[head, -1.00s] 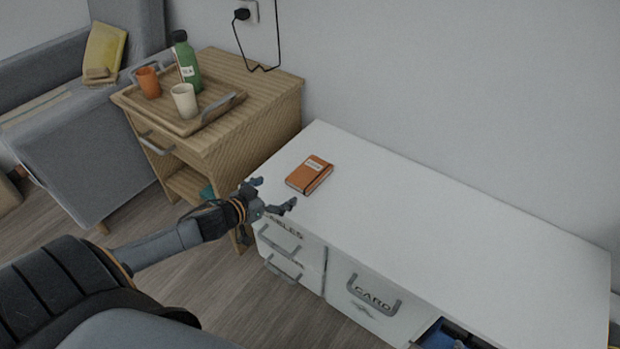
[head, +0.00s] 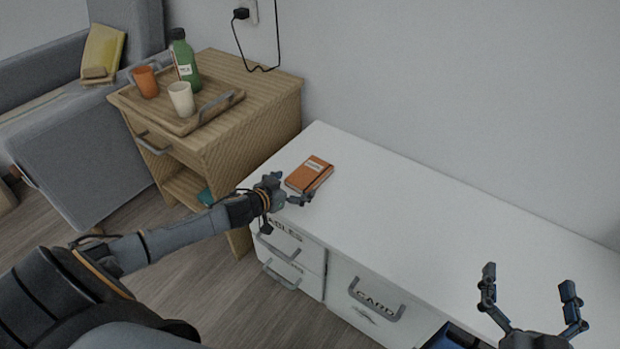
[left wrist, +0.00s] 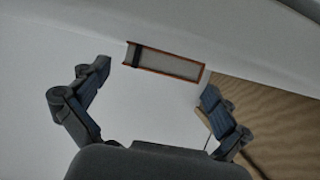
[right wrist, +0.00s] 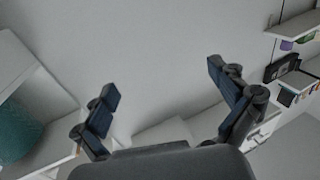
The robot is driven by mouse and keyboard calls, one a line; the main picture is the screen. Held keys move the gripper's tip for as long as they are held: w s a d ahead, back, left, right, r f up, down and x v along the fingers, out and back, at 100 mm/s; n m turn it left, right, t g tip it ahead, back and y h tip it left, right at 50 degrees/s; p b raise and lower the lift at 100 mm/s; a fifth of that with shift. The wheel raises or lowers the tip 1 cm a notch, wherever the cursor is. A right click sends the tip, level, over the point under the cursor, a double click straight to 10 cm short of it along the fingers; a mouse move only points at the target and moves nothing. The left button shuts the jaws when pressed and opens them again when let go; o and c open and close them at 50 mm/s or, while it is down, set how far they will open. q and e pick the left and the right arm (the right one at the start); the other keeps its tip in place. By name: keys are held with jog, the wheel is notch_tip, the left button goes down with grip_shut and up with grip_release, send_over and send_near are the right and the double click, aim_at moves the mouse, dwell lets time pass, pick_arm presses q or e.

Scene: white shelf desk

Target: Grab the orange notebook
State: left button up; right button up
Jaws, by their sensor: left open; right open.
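The orange notebook (head: 309,175) lies flat on the left part of the white desk top, with a pale label on its cover. In the left wrist view the notebook (left wrist: 165,64) shows edge-on, with its pages and a dark band, ahead of and between the open fingers. My left gripper (head: 290,188) is open and empty, just in front of the notebook at the desk's left front edge. My right gripper (head: 530,299) is open and empty at the lower right of the head view, far from the notebook. It also shows in the right wrist view (right wrist: 165,95).
A wooden cabinet (head: 262,112) stands left of the desk, carrying a tray with a green bottle (head: 184,60), an orange cup (head: 146,82) and a cream cup (head: 181,98). The white desk top (head: 430,215) is clear right of the notebook. Drawers with handles are below.

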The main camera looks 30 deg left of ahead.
aim_at(310, 175)
pick_arm(q)
jog(key=shift+b+x, duration=0.35)
jog(key=shift+x, duration=0.95)
pick_arm(e)
jog(key=shift+s+a+r+t+y, duration=0.2)
jog(key=shift+r+t, duration=0.55)
jog(key=shift+r, duration=0.4)
jog(key=shift+s+a+r+t+y, duration=0.15)
jog(key=shift+r+t, duration=0.6)
jog(key=shift+r, duration=0.4)
jog(key=shift+d, duration=0.1)
pick_arm(q)
jog(key=c, duration=1.2)
